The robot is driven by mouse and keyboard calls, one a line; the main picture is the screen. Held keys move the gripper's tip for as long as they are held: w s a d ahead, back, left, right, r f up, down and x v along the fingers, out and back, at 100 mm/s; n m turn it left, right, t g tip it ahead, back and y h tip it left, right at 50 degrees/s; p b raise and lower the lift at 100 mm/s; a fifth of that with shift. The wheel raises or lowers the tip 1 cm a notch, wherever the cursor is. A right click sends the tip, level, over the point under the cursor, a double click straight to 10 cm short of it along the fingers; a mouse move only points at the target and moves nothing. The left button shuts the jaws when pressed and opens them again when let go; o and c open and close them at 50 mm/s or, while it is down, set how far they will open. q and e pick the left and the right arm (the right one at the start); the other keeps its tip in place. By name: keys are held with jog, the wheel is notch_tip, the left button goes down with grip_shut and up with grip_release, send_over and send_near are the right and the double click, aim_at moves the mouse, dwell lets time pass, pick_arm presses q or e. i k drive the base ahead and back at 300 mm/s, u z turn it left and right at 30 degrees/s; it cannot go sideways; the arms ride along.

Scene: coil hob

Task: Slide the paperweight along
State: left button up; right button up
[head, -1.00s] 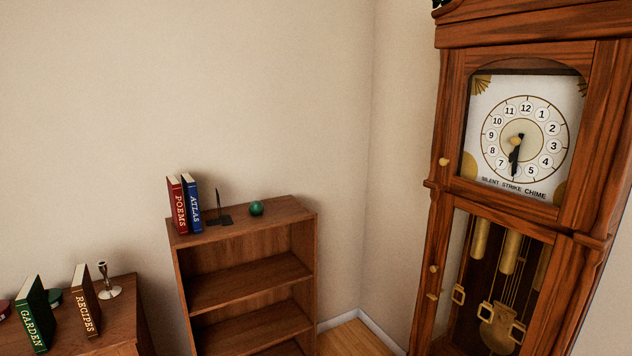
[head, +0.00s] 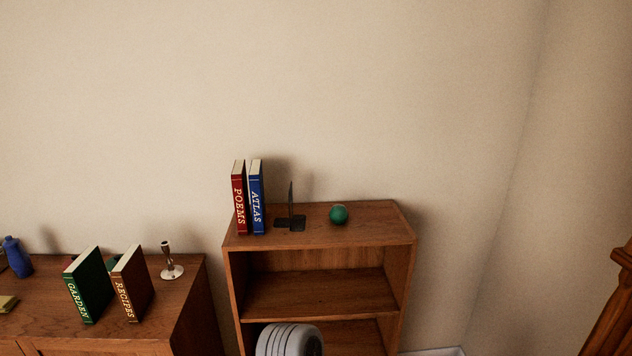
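A round green ball (head: 339,215), which looks like the paperweight, rests on top of the wooden bookcase (head: 370,231), right of the middle. A dark metal bookend (head: 291,215) stands to its left, with a gap between them. Left of the bookend, a blue ATLAS book (head: 257,198) and a red POEMS book (head: 239,199) stand upright side by side near the left end. Neither gripper shows in the head view.
A lower wooden cabinet (head: 185,296) at left holds a green GARDEN book (head: 89,285), a brown RECIPES book (head: 133,283), a silver candlestick (head: 170,262) and a blue bottle (head: 17,257). A clock case edge (head: 612,305) shows at right. A grey ribbed rounded part shows at the bottom.

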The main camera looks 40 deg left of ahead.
aim_at(338, 215)
jog(key=u, duration=0.85)
jog(key=i, duration=0.9)
jog(key=u, duration=0.85)
